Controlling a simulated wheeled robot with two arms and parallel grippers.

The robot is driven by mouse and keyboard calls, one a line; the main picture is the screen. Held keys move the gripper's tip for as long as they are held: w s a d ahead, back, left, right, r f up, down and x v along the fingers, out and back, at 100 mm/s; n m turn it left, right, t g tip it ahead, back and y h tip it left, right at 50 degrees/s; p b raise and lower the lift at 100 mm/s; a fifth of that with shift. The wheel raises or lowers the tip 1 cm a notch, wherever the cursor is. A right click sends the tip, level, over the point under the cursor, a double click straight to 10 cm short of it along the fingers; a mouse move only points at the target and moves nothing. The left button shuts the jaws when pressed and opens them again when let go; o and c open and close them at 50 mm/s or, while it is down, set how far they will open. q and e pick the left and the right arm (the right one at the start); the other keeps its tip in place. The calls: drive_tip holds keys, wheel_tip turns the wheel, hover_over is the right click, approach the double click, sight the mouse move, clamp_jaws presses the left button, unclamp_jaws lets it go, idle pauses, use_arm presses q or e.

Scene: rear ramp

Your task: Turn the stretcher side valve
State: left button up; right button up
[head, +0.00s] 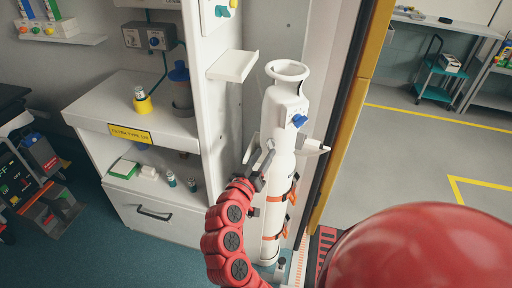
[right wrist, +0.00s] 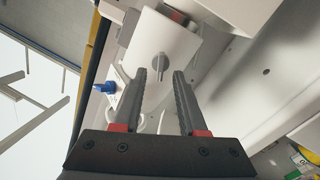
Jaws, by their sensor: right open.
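A tall white cylinder (head: 279,185) stands upright in a wall niche, held by orange straps. A blue knob (head: 299,120) is on its upper part; it also shows in the right wrist view (right wrist: 106,87). My right gripper (head: 265,160) is at the cylinder's left side, below the blue knob. Its open fingers (right wrist: 160,76) point at the grey knob, which appears between the fingertips. Contact cannot be told. My left gripper is out of view.
A small white shelf (head: 233,65) juts out above and left of the cylinder. A yellow door frame (head: 362,75) edges the right side. Open grey floor (head: 410,135) lies beyond.

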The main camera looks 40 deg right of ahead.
sight(271, 144)
drive_tip(key=x, duration=0.2)
drive_tip(key=shift+w+d, duration=0.15)
drive_tip(key=shift+d, duration=0.1)
clamp_jaws()
